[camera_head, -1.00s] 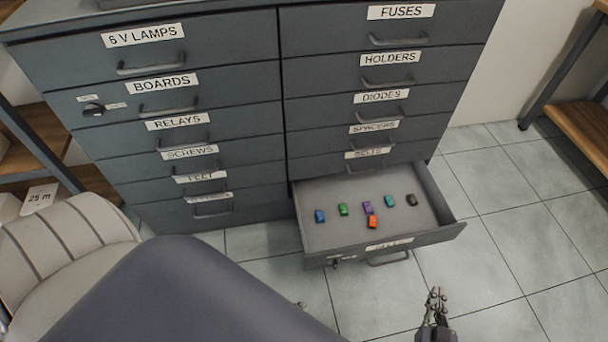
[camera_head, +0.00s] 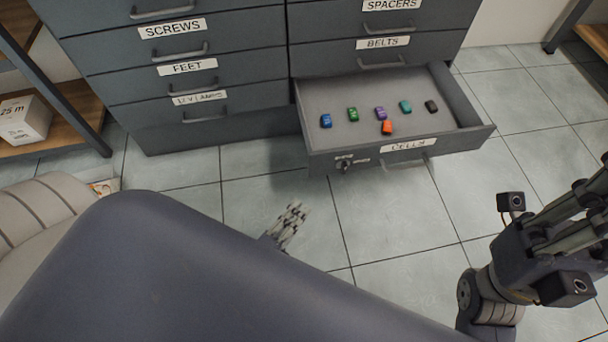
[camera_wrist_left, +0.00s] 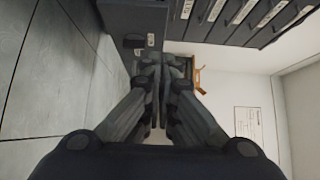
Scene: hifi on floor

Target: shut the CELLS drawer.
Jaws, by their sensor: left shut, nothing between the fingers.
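The CELLS drawer (camera_head: 465,143) is the bottom drawer of the cabinet's right column and stands pulled out. Its front has a handle below the label and a lock at its left end. Several small coloured cells lie inside. My left gripper (camera_head: 294,214) is shut and empty, in front of and left of the drawer front, apart from it. In the left wrist view the shut fingers (camera_wrist_left: 158,75) point toward the dark drawer front (camera_wrist_left: 125,18) with its lock. My right gripper (camera_head: 585,205) is at the right edge, partly cut off; its jaw state is unclear.
The other cabinet drawers, such as BELTS (camera_head: 335,60) and FEET (camera_head: 150,77), are shut. A shelf with a white box (camera_head: 22,122) stands at left. Tiled floor (camera_head: 400,215) before the drawer is clear.

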